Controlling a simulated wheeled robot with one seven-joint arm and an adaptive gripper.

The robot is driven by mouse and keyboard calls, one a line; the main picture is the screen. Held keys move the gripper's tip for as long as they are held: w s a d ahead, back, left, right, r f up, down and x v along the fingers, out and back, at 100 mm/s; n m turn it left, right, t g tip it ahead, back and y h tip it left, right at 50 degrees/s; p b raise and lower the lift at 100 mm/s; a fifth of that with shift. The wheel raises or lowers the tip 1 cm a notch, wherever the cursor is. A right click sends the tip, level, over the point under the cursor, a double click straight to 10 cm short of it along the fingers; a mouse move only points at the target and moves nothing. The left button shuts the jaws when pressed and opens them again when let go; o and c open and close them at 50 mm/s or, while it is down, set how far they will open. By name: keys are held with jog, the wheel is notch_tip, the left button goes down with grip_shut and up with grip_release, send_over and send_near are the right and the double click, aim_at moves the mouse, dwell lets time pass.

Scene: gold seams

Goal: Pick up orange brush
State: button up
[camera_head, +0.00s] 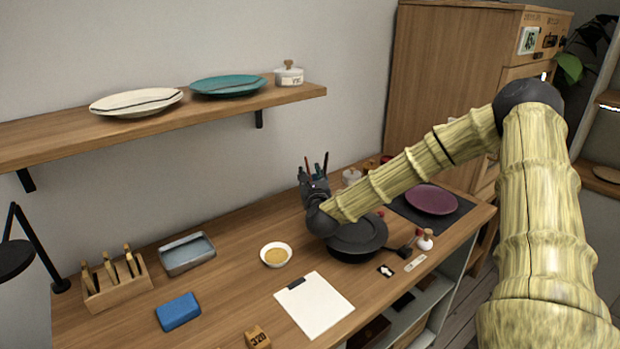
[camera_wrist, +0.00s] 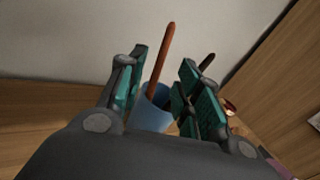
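The orange brush (camera_wrist: 163,58) stands tilted in a blue cup (camera_wrist: 150,114) in the wrist view, its handle rising between my fingers. My gripper (camera_wrist: 166,72) is open, with teal pads either side of the handle; a gap shows on the right, and I cannot tell if the left pad touches it. In the head view my gripper (camera_head: 313,186) is at the back of the table by the wall, and a thin reddish stick (camera_head: 307,165) shows above it, likely the brush. The cup is hidden there behind my gripper.
A second, dark stick (camera_wrist: 207,61) rises behind my right finger. The wall shelf (camera_head: 50,143) hangs to the left. Bare tabletop lies left of my gripper.

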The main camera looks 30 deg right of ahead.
aim_at(309, 172)
jog(key=shift+p+x, duration=0.45)
jog(key=shift+x, duration=1.5)
jog(key=shift+a+f, duration=0.1)
jog(key=shift+f, duration=0.1)
grip_shut()
